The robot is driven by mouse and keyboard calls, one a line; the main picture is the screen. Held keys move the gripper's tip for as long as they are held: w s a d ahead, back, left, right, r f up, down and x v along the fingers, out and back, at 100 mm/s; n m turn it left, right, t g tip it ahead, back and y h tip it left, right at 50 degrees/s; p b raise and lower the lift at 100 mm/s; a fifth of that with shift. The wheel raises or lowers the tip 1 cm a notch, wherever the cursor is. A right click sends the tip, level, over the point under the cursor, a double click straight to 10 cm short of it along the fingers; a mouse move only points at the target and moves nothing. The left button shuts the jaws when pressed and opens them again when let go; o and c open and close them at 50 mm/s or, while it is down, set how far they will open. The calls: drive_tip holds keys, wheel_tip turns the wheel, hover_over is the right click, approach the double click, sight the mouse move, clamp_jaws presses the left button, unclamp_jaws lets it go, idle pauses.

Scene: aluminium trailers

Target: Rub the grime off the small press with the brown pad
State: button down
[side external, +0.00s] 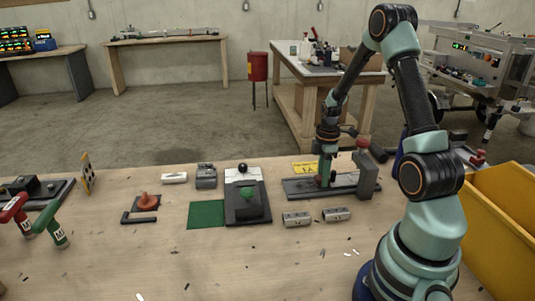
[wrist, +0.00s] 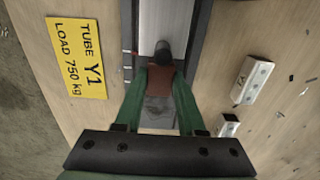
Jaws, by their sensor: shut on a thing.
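My gripper (wrist: 160,88) is shut on a brown pad (wrist: 162,80); its green fingers press on both sides of it. In the side view my gripper (side external: 323,180) is low over a dark machine with a long flat bed (side external: 299,188) and a grey upright block (side external: 366,178) at its right end. I take this machine to be the small press. In the wrist view its pale bed (wrist: 165,18) runs between dark rails, and a dark round part shows just beyond the pad. A grey smudgy patch (wrist: 158,106) shows between the fingers. Whether the pad touches the bed is unclear.
A yellow sign (wrist: 77,58) lies beside the machine. Two silver blocks (side external: 297,219) (side external: 337,214) sit in front of it. A dark fixture with a black knob (side external: 243,168) and a green mat (side external: 206,214) are to the left. A yellow bin (side external: 500,225) stands at right.

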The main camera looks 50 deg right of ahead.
drive_tip(key=shift+r, duration=3.05)
drive_tip(key=shift+r, duration=1.5)
drive_tip(key=shift+f, duration=0.1)
drive_tip(key=shift+f, duration=3.55)
drive_tip(key=shift+f, duration=0.6)
